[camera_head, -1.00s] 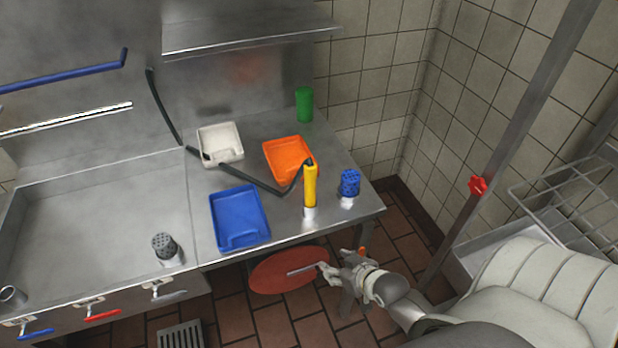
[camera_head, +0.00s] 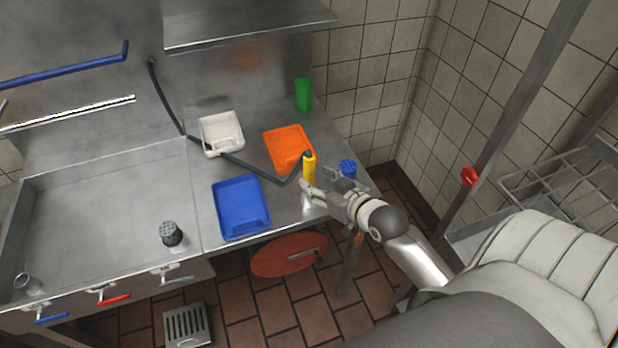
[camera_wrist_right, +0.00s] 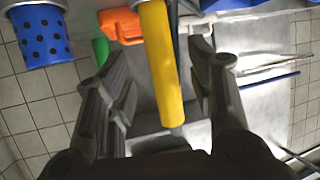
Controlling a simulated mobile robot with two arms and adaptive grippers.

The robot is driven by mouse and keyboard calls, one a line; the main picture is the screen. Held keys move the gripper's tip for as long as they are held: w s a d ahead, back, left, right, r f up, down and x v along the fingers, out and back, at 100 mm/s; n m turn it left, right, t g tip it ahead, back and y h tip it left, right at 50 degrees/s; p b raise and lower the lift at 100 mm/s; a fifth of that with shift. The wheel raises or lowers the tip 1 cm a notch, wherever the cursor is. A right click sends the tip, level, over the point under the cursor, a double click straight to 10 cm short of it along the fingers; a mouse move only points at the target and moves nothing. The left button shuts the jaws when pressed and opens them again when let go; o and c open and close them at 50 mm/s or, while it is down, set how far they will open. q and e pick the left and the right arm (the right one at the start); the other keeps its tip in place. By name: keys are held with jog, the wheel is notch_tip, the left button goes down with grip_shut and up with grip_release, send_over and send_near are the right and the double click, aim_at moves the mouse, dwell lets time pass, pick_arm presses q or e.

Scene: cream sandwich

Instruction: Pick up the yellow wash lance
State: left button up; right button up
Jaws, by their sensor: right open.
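The yellow wash lance (camera_head: 309,167) stands upright near the front right of the steel counter, with a dark hose running from its top. My right gripper (camera_head: 318,187) is at the counter's front edge, close to the lance and partly covering its lower part. In the right wrist view the lance (camera_wrist_right: 162,62) passes between the two open fingers of the gripper (camera_wrist_right: 160,85), with space on both sides. The fingers are not closed on it. My left gripper is not in view.
A blue dotted cup (camera_head: 348,169) stands right of the lance, close to my right gripper. An orange tray (camera_head: 288,143), a blue tray (camera_head: 241,208) and a white tray (camera_head: 221,133) lie on the counter. A green cup (camera_head: 303,92) stands at the back. A sink (camera_head: 110,210) is at left.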

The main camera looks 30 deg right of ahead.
aim_at(312, 180)
jog(key=shift+p+x, duration=0.7)
jog(key=shift+x, duration=1.8)
jog(key=shift+s+f, duration=0.1)
grip_shut()
